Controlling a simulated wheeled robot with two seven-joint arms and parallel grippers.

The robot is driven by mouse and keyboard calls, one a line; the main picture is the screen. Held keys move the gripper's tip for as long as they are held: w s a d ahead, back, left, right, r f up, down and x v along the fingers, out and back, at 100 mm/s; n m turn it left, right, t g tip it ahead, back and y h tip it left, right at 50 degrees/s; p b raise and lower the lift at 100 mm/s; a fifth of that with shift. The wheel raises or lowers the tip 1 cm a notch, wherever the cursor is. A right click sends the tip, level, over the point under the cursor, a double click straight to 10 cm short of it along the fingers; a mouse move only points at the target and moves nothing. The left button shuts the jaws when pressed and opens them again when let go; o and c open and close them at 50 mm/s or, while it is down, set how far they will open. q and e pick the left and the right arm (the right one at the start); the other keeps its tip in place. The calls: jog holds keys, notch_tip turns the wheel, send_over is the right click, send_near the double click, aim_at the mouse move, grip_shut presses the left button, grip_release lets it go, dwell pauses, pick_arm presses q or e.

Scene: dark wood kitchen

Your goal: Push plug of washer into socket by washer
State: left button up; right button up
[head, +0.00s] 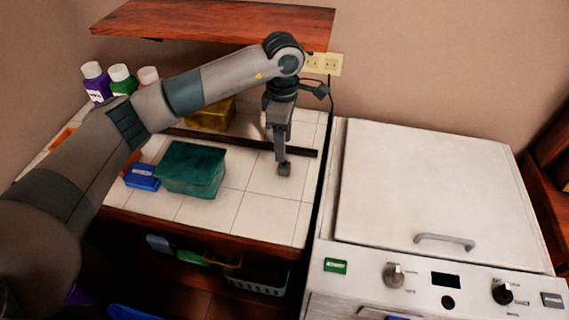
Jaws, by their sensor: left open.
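The cream wall socket strip (333,64) is on the wall behind the counter and washer, partly hidden by my left wrist. A thin black cord (331,104) hangs below it, down behind the gap between counter and washer. The washer (428,185) is the white machine at right, lid closed. My left gripper (284,168) is open and points down over the tiled counter, in front of and below the socket. Nothing shows between its fingers. I cannot make out the plug; a small dark part beside my wrist may be mine. My right gripper is not in view.
A wooden shelf (215,20) overhangs the back of the counter. A teal box (191,169), a blue item (142,177), a yellow box (211,115) and bottles (121,80) stand on the counter. A dark bar (235,142) lies behind the gripper. The counter's front right is clear.

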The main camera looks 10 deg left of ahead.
aim_at(285, 164)
pick_arm(q)
jog(key=shift+f+p, duration=0.3)
jog(key=shift+f, duration=1.05)
jog(key=shift+d+f+p, duration=0.15)
jog(key=shift+f+p, duration=0.7)
jog(key=shift+p, duration=0.15)
notch_tip(285, 164, down, 2)
jog(key=shift+f+p, duration=0.1)
jog(key=shift+p, duration=0.45)
jog(key=shift+f, duration=0.65)
jog(key=c, duration=1.1)
